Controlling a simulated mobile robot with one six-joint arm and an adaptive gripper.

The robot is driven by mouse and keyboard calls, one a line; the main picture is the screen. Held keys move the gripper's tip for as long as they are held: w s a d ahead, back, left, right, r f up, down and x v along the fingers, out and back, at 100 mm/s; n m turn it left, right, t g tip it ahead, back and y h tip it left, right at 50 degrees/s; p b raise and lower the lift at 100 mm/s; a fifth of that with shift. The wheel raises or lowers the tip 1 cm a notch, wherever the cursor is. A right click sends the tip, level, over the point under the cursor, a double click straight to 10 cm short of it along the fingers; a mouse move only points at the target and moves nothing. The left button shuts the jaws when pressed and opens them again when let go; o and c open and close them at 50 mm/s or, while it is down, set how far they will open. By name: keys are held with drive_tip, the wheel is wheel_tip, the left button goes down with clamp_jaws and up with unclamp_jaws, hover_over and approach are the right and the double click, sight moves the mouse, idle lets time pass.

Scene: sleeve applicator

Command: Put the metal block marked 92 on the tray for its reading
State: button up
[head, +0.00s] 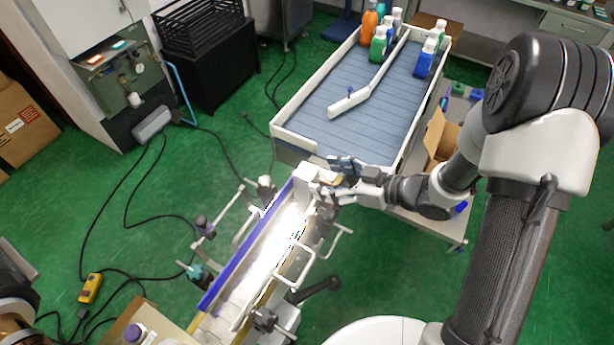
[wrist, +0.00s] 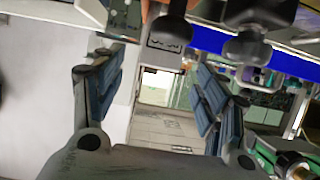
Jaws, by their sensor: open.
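My gripper (head: 345,172) is at the upper end of the bright, narrow machine channel, beside the near end of the conveyor. Its two dark-blue padded fingers stand wide apart in the wrist view (wrist: 152,95), with nothing held between them. I cannot make out a metal block marked 92 in either view. I cannot pick out the reading tray either.
The conveyor (head: 330,130) carries orange, green, blue and white bottles at its far end. A blue-edged rail (head: 245,250) runs along the glaring channel, with clamps and bars beside it. An open cardboard box (head: 440,140) stands right of the conveyor. Cables cross the green floor at left.

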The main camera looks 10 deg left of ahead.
sight(315, 176)
drive_tip(key=b+x, duration=0.1)
drive_tip(key=x, duration=0.6)
drive_tip(key=shift+r+b, duration=0.1)
drive_tip(key=shift+b, duration=0.2)
drive_tip(key=c, duration=1.5)
